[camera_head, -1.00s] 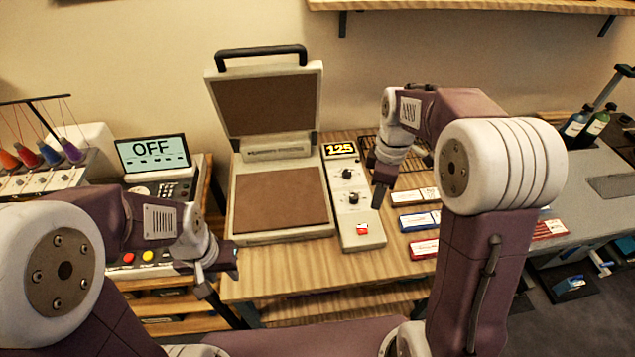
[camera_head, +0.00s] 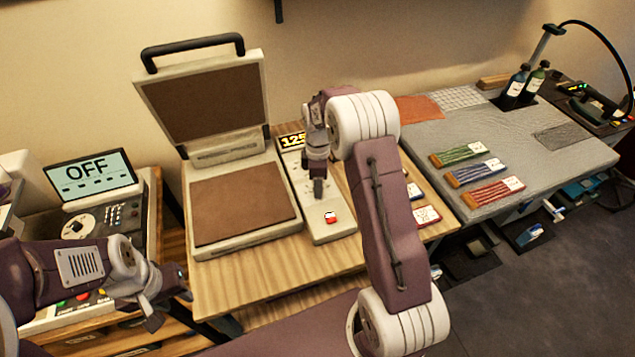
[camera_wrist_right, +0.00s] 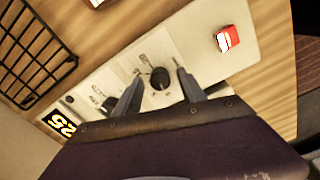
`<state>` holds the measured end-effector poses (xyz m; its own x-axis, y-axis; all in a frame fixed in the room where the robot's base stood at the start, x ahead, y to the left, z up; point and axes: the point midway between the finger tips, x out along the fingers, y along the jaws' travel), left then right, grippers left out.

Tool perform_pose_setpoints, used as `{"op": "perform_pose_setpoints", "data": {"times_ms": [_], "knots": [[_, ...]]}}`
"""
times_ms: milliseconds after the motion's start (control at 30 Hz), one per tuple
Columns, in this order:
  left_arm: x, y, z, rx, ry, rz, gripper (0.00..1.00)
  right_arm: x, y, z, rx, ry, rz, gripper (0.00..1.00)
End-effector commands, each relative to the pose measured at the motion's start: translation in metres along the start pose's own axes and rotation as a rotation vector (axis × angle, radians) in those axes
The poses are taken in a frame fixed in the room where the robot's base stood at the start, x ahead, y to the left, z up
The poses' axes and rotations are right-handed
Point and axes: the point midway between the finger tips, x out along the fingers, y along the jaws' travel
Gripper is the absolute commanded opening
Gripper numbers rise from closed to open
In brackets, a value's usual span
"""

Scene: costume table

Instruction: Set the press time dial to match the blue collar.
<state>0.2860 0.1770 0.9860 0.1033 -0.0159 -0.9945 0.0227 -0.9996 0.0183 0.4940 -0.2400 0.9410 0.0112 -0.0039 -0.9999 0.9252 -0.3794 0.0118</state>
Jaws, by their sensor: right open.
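The press control panel (camera_head: 322,222) is a pale strip beside the open heat press, with a lit display (camera_head: 292,141) that reads 125. In the right wrist view the panel has two black dials: one near dial (camera_wrist_right: 160,78) and another (camera_wrist_right: 110,103) closer to the display (camera_wrist_right: 60,124). My right gripper (camera_wrist_right: 158,72) is open, its fingers on either side of the near dial; contact cannot be told. In the head view it (camera_head: 318,194) points down at the panel and hides the dials.
The heat press (camera_head: 245,205) stands open with its lid raised. A red button (camera_head: 330,217) sits at the panel's near end. A green strip (camera_head: 458,154) and a red strip (camera_head: 493,192) flank the blue one. A screen reading OFF (camera_head: 90,175) is at left. A black wire rack (camera_wrist_right: 35,55) lies near the panel.

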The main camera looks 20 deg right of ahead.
Motion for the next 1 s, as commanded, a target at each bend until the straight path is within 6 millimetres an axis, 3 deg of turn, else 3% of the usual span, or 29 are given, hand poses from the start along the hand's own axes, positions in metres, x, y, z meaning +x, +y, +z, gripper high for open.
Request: {"op": "perform_pose_setpoints", "data": {"times_ms": [267,433,467,767,1000], "knots": [[0.000,0.000,0.000,0.000,0.000,0.000,0.36,0.004,0.000,0.000,0.000,0.000,0.002,0.48],[0.000,0.000,0.000,0.000,0.000,0.000,0.36,0.003,0.000,0.000,0.000,0.000,0.002,0.04],[0.000,0.000,0.000,0.000,0.000,0.000,0.36,0.003,0.000,0.000,0.000,0.000,0.002,0.00],[-0.003,0.000,0.000,0.000,0.000,0.000,0.36,0.002,0.000,0.000,0.028,0.000,0.002,0.00],[-0.011,0.000,-0.001,0.000,0.000,0.000,0.36,0.001,0.001,0.000,0.160,-0.003,0.000,0.00]]}}
